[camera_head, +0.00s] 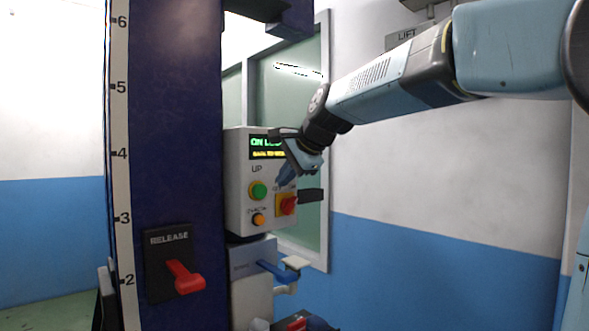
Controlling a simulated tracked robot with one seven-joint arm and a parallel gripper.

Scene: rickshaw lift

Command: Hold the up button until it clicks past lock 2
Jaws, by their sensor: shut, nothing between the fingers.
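The grey control box (238,200) is fixed to the right side of the dark blue lift column (172,120). On its front is the round green button (258,190) under the label UP. Above it a small display (267,146) shows green text starting "ON L", with a yellow line below; part is hidden by my gripper. My gripper (287,172) is shut and empty, in front of the box's upper right part. In the picture it is right of and above the green button, and looks apart from it. The column's scale (120,170) shows numbers 2 to 6.
Below the green button is an orange button (259,219); right of it is a red knob (288,205) on a yellow plate. A red RELEASE lever (185,277) is on the column. A blue lever (278,270) sits below the box. A window (312,230) is behind.

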